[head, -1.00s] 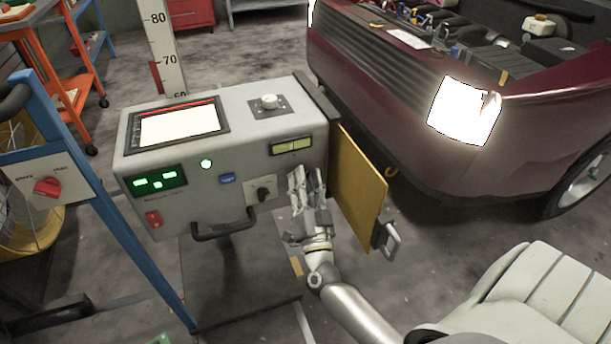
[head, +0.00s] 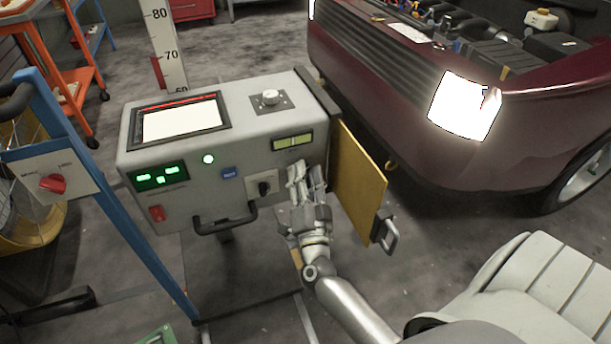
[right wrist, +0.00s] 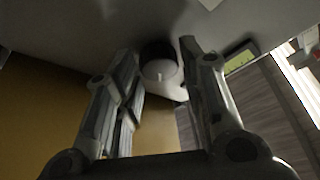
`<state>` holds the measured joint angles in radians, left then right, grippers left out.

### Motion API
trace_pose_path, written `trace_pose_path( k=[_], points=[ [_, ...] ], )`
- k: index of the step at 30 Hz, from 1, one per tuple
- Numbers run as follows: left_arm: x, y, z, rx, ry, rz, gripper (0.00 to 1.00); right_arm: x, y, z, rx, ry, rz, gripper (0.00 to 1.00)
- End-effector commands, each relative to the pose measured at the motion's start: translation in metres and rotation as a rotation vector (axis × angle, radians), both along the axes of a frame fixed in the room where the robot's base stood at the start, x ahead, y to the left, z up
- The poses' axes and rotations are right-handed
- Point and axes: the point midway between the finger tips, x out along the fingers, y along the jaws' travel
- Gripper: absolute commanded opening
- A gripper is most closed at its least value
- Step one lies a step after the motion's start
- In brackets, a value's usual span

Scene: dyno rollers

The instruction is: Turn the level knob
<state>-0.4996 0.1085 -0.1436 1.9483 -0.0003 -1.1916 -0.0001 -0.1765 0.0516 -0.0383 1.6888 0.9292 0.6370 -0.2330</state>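The level knob appears to be the small dark knob (head: 264,188) on a pale plate on the machine's front, below the yellow-green level window (head: 292,142). In the right wrist view a round knob (right wrist: 160,71) with a pale face and dark rim shows ahead, between the fingertips in the picture. My right gripper (head: 305,177) is open, just right of the knob in the head view. Its two fingers (right wrist: 163,62) stand apart and hold nothing. I cannot tell whether they touch the knob. My left gripper is not in view.
A yellow door (head: 357,185) stands open right of my gripper. A dark handle (head: 225,222) juts out at lower left of the knob. Another knob (head: 269,97) sits on the machine's top, and a red knob (head: 52,184) on the blue post. A car (head: 400,110) stands behind.

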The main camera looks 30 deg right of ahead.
Motion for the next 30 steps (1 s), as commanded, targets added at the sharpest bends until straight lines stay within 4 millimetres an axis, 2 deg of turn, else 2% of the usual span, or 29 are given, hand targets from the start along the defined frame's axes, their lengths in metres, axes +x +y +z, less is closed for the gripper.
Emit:
trace_pose_path(
  k=[2, 14, 17, 24, 30],
  points=[
    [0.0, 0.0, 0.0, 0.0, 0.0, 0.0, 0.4, 0.0, 0.0, 0.0, 0.0, 0.0, 0.0, 0.52],
    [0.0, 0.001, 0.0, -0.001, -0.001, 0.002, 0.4, -0.005, 0.002, -0.003, 0.0, 0.002, 0.0, 0.52],
    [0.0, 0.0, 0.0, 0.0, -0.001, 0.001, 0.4, -0.017, 0.009, -0.008, 0.001, 0.004, 0.001, 0.52],
    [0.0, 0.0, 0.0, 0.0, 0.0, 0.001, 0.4, -0.061, 0.03, -0.025, 0.001, 0.006, 0.0, 0.52],
    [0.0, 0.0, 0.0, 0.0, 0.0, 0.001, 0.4, -0.089, 0.044, -0.035, 0.001, 0.002, 0.001, 0.52]
  ],
)
